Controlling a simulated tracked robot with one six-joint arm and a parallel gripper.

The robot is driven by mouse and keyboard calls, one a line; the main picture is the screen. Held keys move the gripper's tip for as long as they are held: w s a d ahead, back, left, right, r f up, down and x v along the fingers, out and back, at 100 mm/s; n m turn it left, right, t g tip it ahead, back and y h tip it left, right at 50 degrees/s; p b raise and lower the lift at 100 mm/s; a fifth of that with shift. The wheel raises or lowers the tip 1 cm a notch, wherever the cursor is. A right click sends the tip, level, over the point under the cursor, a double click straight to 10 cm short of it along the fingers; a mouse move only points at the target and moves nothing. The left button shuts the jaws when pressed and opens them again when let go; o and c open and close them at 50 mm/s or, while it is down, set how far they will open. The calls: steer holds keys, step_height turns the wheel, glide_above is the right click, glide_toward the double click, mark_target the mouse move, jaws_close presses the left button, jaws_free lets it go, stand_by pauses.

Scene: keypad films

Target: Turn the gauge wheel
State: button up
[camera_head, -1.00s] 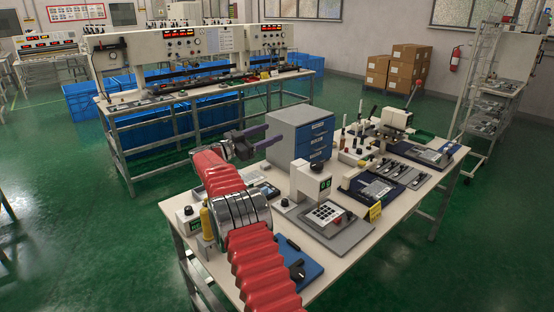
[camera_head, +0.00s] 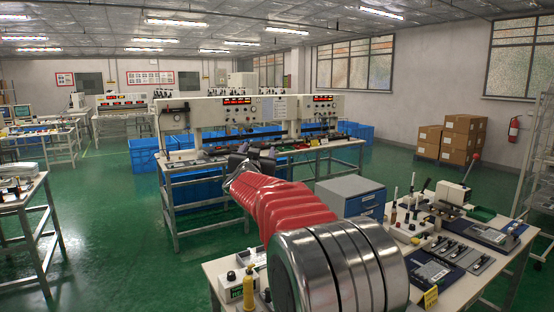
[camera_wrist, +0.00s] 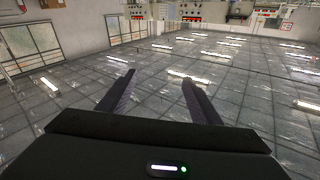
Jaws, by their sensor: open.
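I cannot pick out the gauge wheel in either view. The part of the near bench (camera_head: 222,268) where a small gauge with a green display stood is hidden behind my red arm in the head view. My gripper (camera_head: 262,155) is raised above the bench, pointing away toward the back of the room. In the wrist view my gripper (camera_wrist: 159,78) has its two dark fingers apart with nothing between them. That view is upside down and shows the ceiling and lights.
A grey cabinet with blue drawers (camera_head: 351,196) stands right of my arm. A lever press (camera_head: 455,194) and dark trays (camera_head: 482,238) are farther right. A yellow bottle (camera_head: 248,288) and a white box (camera_head: 234,289) stand at the bench's left. A long test bench (camera_head: 262,133) is behind.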

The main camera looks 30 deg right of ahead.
steer(key=s+a+f+n+g+y, duration=0.1)
steer(key=s+a+f+n+y, duration=0.3)
steer(key=s+a, duration=0.5)
steer(key=s+a+f+n+g+y, duration=0.2)
steer(key=s+a+y, duration=0.4)
steer(key=s+a, duration=0.3)
steer(key=s+f+g, duration=0.2)
steer(key=s+f, duration=0.4)
steer(key=s, duration=0.5)
steer(key=s+a+f+n+g, duration=0.1)
steer(key=s+f+g, duration=0.2)
steer(key=s+f, duration=0.4)
steer(key=s+f+g, duration=0.3)
steer(key=s+f, duration=0.4)
steer(key=s, duration=0.8)
steer(key=shift+a+f+n, duration=0.15)
steer(key=shift+f+n, duration=0.1)
steer(key=shift+n, duration=0.05)
steer(key=shift+c, duration=0.3)
